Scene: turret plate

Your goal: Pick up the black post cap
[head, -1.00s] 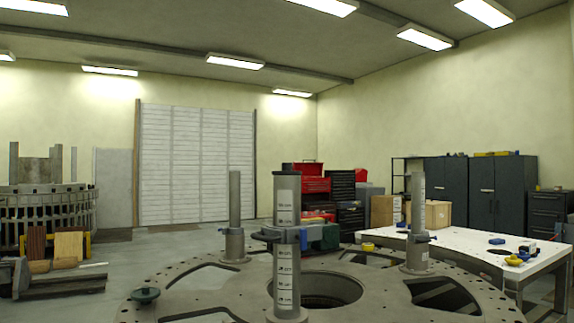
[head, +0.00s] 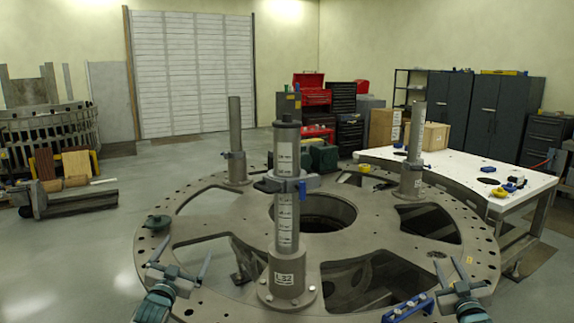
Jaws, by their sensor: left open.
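The black post cap (head: 287,124) sits on top of the front grey post (head: 286,220), which stands upright on the round turret plate (head: 215,290). My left gripper (head: 183,254) is open and empty at the lower left, well below and to the left of the cap. My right gripper (head: 451,264) is at the lower right, with its fingers apart and nothing seen between them. Neither gripper touches the cap or the post.
A clamp with a blue handle (head: 302,188) is around the front post. Two more posts (head: 235,140) (head: 414,150) stand farther back. A blue part (head: 408,307) lies near my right gripper. A white table (head: 460,172) stands right.

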